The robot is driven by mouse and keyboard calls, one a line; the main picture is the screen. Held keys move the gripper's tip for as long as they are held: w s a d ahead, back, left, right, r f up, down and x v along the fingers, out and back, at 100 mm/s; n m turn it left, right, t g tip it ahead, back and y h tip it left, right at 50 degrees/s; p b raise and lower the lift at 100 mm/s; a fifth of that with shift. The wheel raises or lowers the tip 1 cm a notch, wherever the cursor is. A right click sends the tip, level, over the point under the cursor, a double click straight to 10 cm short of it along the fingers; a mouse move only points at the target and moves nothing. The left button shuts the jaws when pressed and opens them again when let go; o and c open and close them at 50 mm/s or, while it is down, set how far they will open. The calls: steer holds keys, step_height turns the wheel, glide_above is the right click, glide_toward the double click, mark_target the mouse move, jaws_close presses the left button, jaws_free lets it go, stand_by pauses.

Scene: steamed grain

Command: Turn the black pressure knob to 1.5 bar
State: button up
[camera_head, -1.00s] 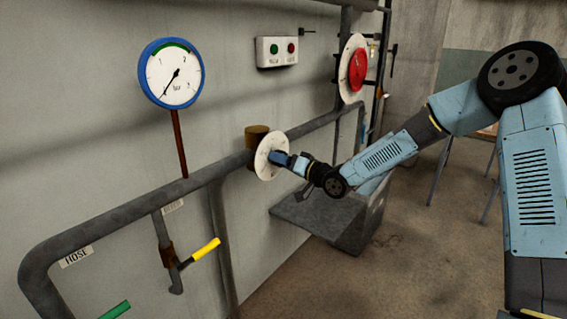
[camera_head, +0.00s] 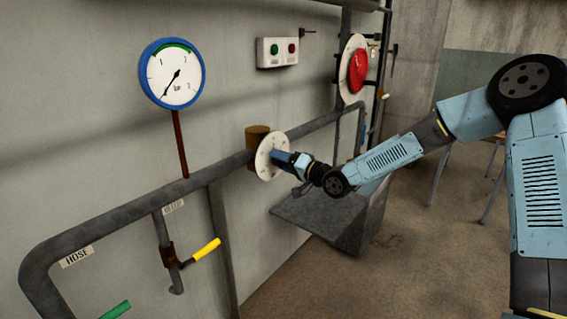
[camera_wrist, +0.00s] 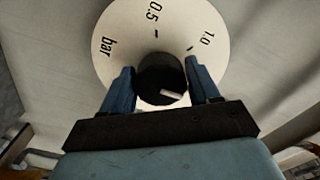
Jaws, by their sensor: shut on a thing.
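The black pressure knob (camera_wrist: 160,72) sits at the middle of a round white dial (camera_wrist: 122,22), which also shows in the head view (camera_head: 264,163). My gripper (camera_wrist: 162,74) is shut on the knob, one finger on each side. The dial reads "bar", "0.5" and "1.0" along its visible edge; other marks are hidden behind my gripper. A short white line shows at the knob's lower right; which mark it points to I cannot tell. The blue-rimmed gauge (camera_head: 187,91) has its needle pointing to the lower left, below the 1.
A grey pipe (camera_head: 110,218) runs along the wall, with a yellow-handled valve (camera_head: 206,250) and a green handle (camera_head: 115,310). A button box (camera_head: 277,51) and red wheel (camera_head: 357,71) are further along. A grey ledge (camera_head: 315,213) lies below my forearm.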

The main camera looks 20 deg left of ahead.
steer(key=o, duration=1)
steer(key=shift+c, duration=0.2)
steer(key=shift+d, duration=0.1)
steer(key=v, duration=1.3)
steer(key=shift+d, duration=0.25)
steer(key=shift+f, duration=0.1)
